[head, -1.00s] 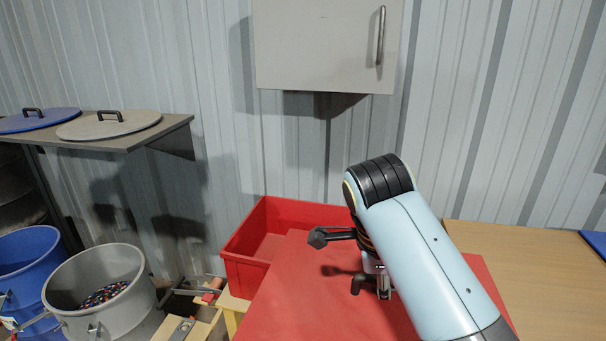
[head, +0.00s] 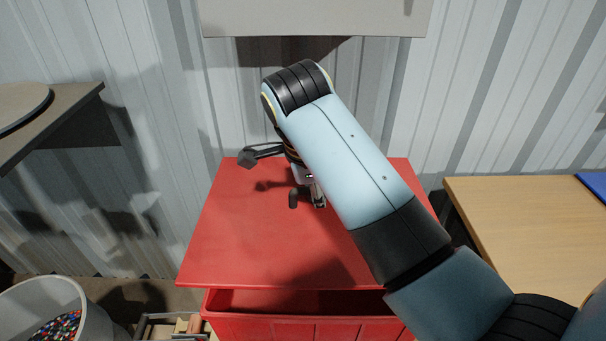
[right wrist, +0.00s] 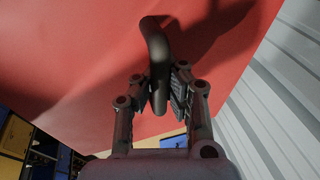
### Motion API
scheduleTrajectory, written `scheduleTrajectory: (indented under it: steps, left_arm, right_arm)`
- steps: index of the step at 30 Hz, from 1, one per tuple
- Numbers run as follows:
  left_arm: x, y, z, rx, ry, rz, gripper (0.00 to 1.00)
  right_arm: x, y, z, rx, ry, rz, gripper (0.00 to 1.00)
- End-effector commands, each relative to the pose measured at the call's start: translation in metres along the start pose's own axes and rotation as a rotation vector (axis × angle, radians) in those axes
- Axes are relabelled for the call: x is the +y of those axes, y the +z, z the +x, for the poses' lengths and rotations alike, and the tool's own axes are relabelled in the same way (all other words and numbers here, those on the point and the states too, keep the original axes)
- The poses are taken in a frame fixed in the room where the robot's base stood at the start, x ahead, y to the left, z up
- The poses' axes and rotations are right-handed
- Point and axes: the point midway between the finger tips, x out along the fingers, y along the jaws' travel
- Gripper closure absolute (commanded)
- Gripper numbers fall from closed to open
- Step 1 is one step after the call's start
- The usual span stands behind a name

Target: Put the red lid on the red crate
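The red lid (head: 245,235) is a flat red sheet with a dark bent handle (head: 293,199). In the head view it lies over most of the red crate (head: 300,328). Its near edge stops short of the crate's front wall, so a strip of the dark inside shows there. Whether the lid touches the rim is hidden. My right gripper (head: 317,194) is at the handle, partly covered by my arm. In the right wrist view, its fingers (right wrist: 159,92) press on the handle from both sides. My left gripper is out of view.
A wooden table (head: 530,225) stands at the right with a blue sheet on its far corner. A grey bin (head: 45,300) of coloured bits is at the lower left, below a shelf (head: 60,120). A grey cabinet (head: 315,18) hangs behind the crate.

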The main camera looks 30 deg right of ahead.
Motion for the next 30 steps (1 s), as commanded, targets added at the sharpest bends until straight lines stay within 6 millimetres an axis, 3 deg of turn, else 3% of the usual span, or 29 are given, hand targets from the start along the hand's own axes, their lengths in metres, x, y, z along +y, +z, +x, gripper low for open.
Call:
scheduleTrajectory:
  steps: [3,7,11,19,30]
  left_arm:
    - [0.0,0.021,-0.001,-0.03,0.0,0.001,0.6]
    - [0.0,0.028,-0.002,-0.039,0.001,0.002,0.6]
    - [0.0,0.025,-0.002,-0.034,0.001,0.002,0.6]
    - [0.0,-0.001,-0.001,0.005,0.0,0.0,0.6]
    - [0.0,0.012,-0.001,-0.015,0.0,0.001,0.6]
  right_arm:
    - [0.001,0.001,0.005,0.001,0.001,-0.001,1.0]
    - [0.004,0.002,0.014,0.001,0.001,-0.001,1.0]
    - [0.006,0.004,0.025,0.001,0.0,0.0,1.0]
    - [0.011,0.008,0.047,0.002,0.0,0.0,1.0]
    - [0.019,0.013,0.077,0.001,0.0,0.0,1.0]
